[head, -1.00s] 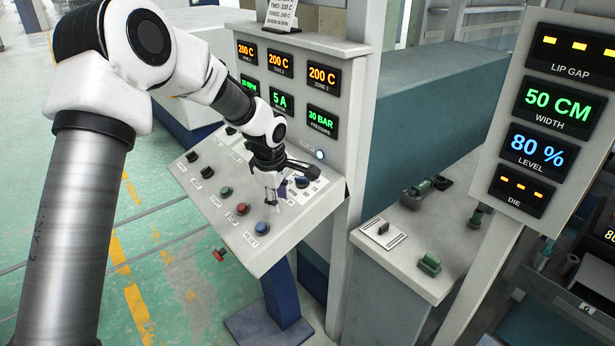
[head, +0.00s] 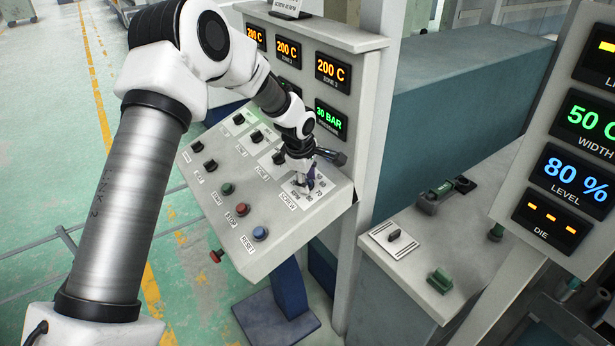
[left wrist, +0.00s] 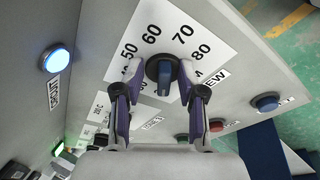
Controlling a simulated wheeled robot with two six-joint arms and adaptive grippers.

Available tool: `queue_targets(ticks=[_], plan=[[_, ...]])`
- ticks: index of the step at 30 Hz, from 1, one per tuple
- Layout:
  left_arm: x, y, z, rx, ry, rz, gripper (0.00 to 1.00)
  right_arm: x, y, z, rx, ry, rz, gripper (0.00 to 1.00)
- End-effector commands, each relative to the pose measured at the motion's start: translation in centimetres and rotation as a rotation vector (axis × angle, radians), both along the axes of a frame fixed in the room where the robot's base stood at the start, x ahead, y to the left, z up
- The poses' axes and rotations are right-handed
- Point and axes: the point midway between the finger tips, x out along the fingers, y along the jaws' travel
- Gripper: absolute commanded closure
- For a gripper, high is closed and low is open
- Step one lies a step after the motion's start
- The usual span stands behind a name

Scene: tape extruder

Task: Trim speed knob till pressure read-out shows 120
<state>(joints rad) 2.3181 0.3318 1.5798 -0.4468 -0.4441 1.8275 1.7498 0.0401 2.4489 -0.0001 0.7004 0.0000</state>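The speed knob (left wrist: 164,74) is a dark round dial with a blue bar, on a white scale card marked 50 to 80 and labelled as the screw dial. My left gripper (head: 307,182) is at this knob on the sloped panel. In the left wrist view its two fingers (left wrist: 161,70) stand on either side of the knob, apart from the blue bar. In the head view the gripper mostly hides the knob. The pressure read-out (head: 330,119) is green and shows about 30 BAR. My right gripper is not in view.
The sloped panel (head: 275,226) also carries several black knobs, a green button (head: 227,188), a red button (head: 242,209) and a blue reset button (head: 260,233). A lit round button (left wrist: 55,58) is near the scale card. A side bench (head: 455,235) holds green-handled parts.

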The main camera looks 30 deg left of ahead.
Motion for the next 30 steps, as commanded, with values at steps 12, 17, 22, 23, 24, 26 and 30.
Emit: queue_targets(ticks=[12, 17, 22, 23, 24, 26, 30], plan=[[-0.1, 0.0, -0.1, -0.001, 0.004, 0.0, 1.0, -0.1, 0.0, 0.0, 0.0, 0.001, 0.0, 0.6], [-0.2, 0.0, -0.2, 0.0, 0.005, -0.004, 1.0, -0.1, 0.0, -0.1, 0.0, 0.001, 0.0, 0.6], [-0.3, -0.1, -0.4, 0.009, 0.002, -0.034, 1.0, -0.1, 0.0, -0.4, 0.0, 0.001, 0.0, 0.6], [-0.3, -0.1, -0.4, 0.012, 0.002, -0.042, 1.0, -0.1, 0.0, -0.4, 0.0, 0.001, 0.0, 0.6], [-0.3, -0.1, -0.4, 0.017, 0.0, -0.058, 1.0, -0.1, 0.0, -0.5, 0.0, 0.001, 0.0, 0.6], [-0.3, -0.1, -0.5, 0.025, -0.003, -0.084, 1.0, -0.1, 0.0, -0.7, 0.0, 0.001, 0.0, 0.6], [-0.4, -0.1, -0.7, 0.052, -0.013, -0.166, 1.0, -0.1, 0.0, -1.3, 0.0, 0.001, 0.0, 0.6]])
